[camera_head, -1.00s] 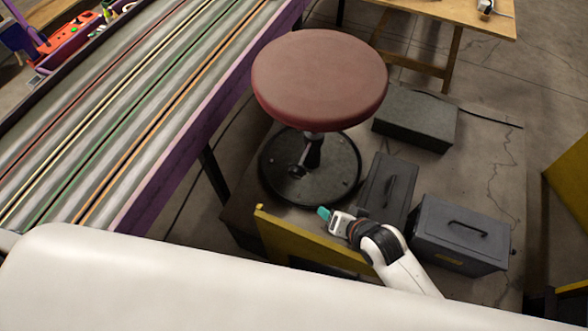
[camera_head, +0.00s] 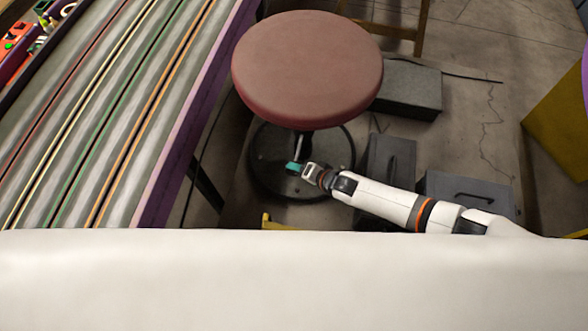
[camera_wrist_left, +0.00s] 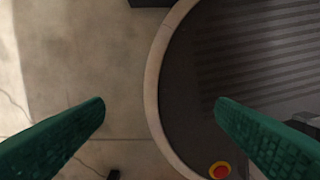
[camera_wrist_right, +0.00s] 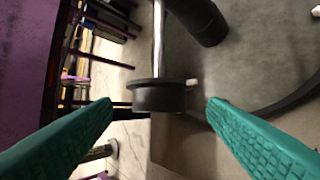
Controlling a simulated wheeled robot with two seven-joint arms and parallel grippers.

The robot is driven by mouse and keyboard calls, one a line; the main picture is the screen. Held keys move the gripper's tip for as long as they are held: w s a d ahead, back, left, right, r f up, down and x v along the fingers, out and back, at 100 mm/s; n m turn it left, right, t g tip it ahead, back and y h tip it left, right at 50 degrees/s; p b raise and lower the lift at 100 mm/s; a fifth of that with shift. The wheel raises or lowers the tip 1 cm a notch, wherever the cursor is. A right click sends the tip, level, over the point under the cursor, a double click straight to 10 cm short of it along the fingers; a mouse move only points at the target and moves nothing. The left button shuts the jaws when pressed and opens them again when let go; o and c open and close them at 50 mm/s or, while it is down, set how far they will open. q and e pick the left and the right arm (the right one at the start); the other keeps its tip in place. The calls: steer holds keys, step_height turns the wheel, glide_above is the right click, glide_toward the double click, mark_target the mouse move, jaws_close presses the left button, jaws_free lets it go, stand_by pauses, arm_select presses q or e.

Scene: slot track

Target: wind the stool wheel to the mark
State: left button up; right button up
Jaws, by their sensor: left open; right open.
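The stool has a round red seat (camera_head: 307,62) on a post above a round black base (camera_head: 262,170). My right gripper (camera_head: 294,166) is low at the stool, below the seat and over the base in the head view. In the right wrist view its green fingers (camera_wrist_right: 160,108) are open. A black collar or wheel (camera_wrist_right: 158,96) on a chrome rod (camera_wrist_right: 158,40) shows between them; whether it touches them I cannot tell. No mark can be made out. My left gripper (camera_wrist_left: 160,108) is open and empty in its wrist view, outside the head view.
A slot track (camera_head: 105,110) with a purple side runs along the left. Dark boxes (camera_head: 470,190) stand on the floor right of the stool, near my right arm. A grey block (camera_head: 410,88) lies behind. A yellow panel (camera_head: 560,115) stands at the right.

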mark_target(298, 153)
steer(key=b+x, duration=0.1)
steer(key=x, duration=0.3)
steer(key=shift+s, duration=0.1)
steer(key=shift+w+a+f, duration=0.2)
steer(key=shift+w+f, duration=0.05)
arm_select(q)
steer(key=shift+w+a+f, duration=0.4)
steer(key=shift+w+a, duration=0.1)
steer(key=shift+w, duration=0.15)
steer(key=shift+w+a+f, duration=0.4)
steer(key=shift+w+a, duration=0.05)
steer(key=shift+w, duration=0.15)
steer(key=shift+s, duration=0.1)
